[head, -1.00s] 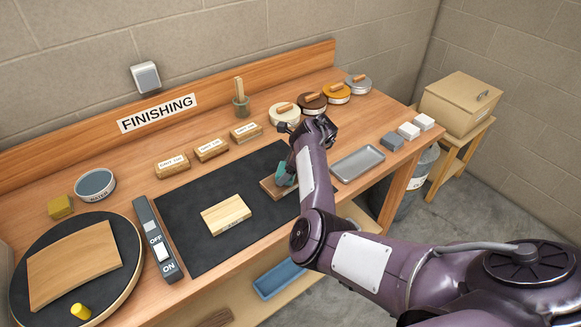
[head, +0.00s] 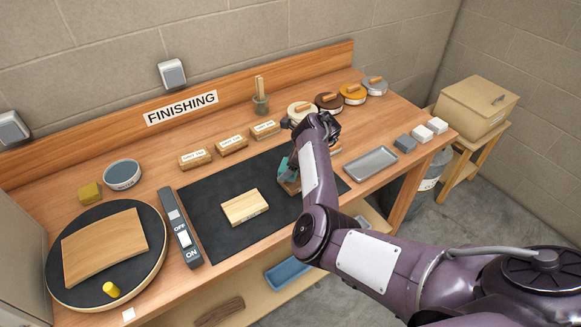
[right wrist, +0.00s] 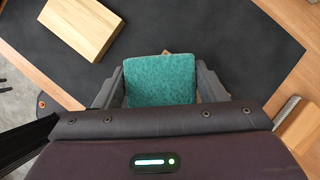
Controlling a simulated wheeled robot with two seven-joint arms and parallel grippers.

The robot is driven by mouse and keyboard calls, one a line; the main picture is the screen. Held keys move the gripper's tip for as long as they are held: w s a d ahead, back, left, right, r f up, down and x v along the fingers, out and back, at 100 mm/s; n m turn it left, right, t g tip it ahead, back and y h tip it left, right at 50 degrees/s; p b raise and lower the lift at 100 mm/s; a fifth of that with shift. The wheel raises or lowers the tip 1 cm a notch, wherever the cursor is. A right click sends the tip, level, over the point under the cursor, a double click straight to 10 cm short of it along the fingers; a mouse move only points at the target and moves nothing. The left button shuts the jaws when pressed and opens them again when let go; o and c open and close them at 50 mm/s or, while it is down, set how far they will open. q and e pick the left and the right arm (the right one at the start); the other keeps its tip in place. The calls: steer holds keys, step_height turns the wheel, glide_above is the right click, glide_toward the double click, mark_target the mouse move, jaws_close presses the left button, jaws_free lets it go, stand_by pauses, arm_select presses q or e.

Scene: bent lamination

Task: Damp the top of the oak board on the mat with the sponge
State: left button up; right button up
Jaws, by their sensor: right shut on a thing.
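The pale oak board (head: 245,207) lies flat on the dark mat (head: 205,240); it also shows at upper left in the right wrist view (right wrist: 82,25). My right gripper (right wrist: 162,82) is shut on a teal, mottled sponge (right wrist: 160,78), which sits between its fingers. In the head view the sponge (head: 284,169) is to the right of the oak board, apart from it, by a browner wood piece (head: 290,187) mostly hidden by my arm. Whether sponge and brown piece touch is unclear. My left gripper is not in view.
A water bowl (head: 122,174) and a yellow block (head: 90,193) stand at left, behind a turntable (head: 62,290) with a curved panel. A switch strip (head: 181,232) borders the mat. Labelled blocks (head: 231,145) line the back; a metal tray (head: 370,163) lies right.

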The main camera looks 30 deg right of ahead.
steer(key=shift+r+p, duration=0.3)
steer(key=shift+r, duration=0.4)
steer(key=shift+a+r+p, duration=0.25)
steer(key=shift+r+p, duration=0.7)
steer(key=shift+r, duration=0.45)
steer(key=shift+d, duration=0.15)
